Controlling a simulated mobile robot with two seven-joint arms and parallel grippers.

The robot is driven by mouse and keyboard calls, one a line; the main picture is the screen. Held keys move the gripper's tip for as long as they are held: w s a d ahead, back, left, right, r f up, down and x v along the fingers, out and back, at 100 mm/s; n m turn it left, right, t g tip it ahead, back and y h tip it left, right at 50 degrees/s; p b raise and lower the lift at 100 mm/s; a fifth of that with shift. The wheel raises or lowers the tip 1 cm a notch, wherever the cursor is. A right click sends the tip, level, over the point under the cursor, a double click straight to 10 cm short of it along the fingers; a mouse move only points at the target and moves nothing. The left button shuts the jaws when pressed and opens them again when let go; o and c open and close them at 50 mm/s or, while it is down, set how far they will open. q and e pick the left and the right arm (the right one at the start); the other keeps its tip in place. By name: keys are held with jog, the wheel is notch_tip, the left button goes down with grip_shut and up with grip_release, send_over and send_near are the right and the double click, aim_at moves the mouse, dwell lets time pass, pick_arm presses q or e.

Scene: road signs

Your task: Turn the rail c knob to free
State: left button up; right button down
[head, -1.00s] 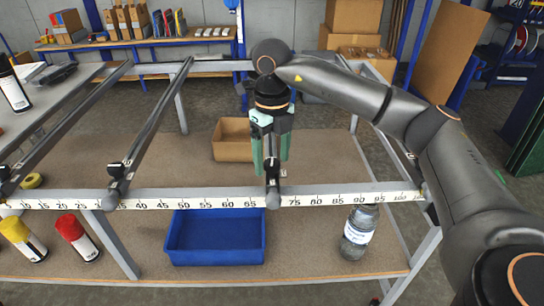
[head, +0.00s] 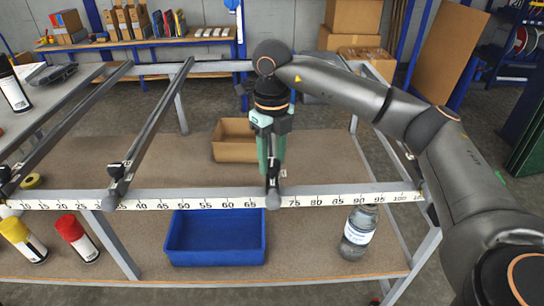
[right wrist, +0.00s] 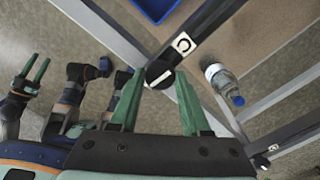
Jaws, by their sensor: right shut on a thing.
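The rail c knob (right wrist: 158,76) is a black disc with a white line, at the end of a dark rail next to a white label (right wrist: 183,44) with a letter like C. In the right wrist view the line slants up to the right. My right gripper (head: 271,172) points down over the front end of that rail, its green fingers on both sides of the knob, shut on it. In the head view the fingers mostly hide the knob. My left gripper (right wrist: 36,68) shows at the left of the right wrist view, its fingers apart and empty, away from the rails.
A white ruler strip (head: 225,203) runs along the frame's front bar. Two other dark rails (head: 153,118) lie to the left.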

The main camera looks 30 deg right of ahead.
aim_at(272, 162)
pick_arm(q)
jog(key=shift+s+r, duration=0.1)
pick_arm(e)
jog(key=shift+n, duration=0.7)
pick_arm(q)
jog(key=shift+a, duration=0.1)
pick_arm(e)
jog(key=shift+c, duration=1.8)
grip_release()
pick_arm(q)
jog(key=shift+s+a+r+p, duration=0.2)
jog(key=shift+a+r+p, duration=0.4)
jog(key=shift+p, duration=0.6)
pick_arm(e)
notch_tip(272, 162, up, 13)
jog(key=shift+f, duration=0.2)
pick_arm(q)
jog(key=shift+d, duration=0.1)
